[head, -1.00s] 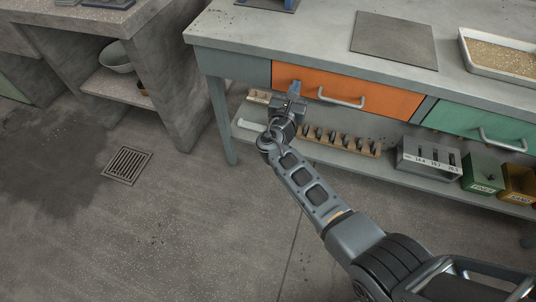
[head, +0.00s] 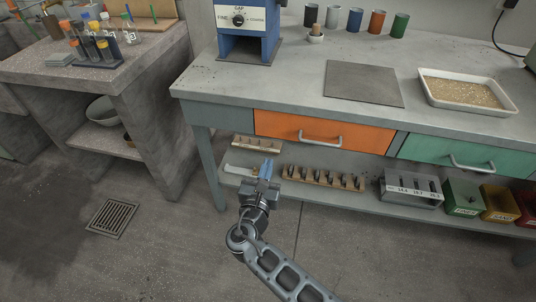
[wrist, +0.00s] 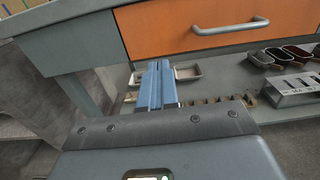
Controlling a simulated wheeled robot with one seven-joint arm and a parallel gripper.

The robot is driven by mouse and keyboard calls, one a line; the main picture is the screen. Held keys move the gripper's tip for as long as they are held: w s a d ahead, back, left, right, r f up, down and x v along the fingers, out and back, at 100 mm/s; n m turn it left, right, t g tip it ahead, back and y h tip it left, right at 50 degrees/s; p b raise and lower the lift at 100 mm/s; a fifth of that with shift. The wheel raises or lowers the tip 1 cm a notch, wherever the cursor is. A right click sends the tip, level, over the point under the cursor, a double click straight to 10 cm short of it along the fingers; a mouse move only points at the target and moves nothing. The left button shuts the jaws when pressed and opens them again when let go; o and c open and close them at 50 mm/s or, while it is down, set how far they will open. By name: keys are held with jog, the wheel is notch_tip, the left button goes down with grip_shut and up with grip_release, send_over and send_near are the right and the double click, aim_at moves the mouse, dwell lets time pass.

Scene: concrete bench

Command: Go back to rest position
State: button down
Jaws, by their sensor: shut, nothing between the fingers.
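My gripper (head: 266,170) is in front of the bench, below the orange drawer and at about the height of the lower shelf in the head view. Its blue fingers (wrist: 156,84) are together and empty in the wrist view. The orange drawer (head: 290,131) is shut, with a grey bar handle (head: 321,142); it also fills the top of the wrist view (wrist: 180,30). My gripper is apart from the drawer and its handle.
The lower shelf (head: 375,207) holds a wooden rack (head: 325,179) of small parts, a grey metal holder (head: 411,188) and coloured bins. A green drawer (head: 465,155) is at right. A gravel tray (head: 467,90) stands on the benchtop. Open floor with a drain (head: 112,218) lies left.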

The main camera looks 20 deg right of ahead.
jog(key=shift+s+a, duration=0.1)
jog(key=shift+s, duration=0.1)
jog(key=s+d+f+m+g+y+p, duration=0.1)
jog(key=s+f+m+g+y, duration=0.25)
jog(key=s, duration=0.65)
jog(key=s+d+f+m+y, duration=0.1)
jog(key=s+f+m+y, duration=0.25)
jog(key=s+f, duration=0.5)
jog(key=s+r+m+y, duration=0.1)
jog(key=s+r+m, duration=0.25)
jog(key=s, duration=0.35)
jog(key=s+r+m+y, duration=0.1)
jog(key=s+r+m, duration=0.25)
jog(key=s, duration=0.35)
jog(key=s+r+m+t, duration=0.1)
jog(key=s+r+m, duration=0.3)
jog(key=r, duration=0.4)
jog(key=s+r+m+t+y+p, duration=0.1)
jog(key=s+r+m, duration=0.2)
jog(key=r+m, duration=0.3)
jog(key=s+r+m+t+p, duration=0.1)
jog(key=s+r+m, duration=0.3)
jog(key=r, duration=0.6)
jog(key=shift+s+d+r+m+t+y, duration=0.3)
jog(key=shift+s+d+m+t, duration=0.05)
jog(key=shift+d+m, duration=0.05)
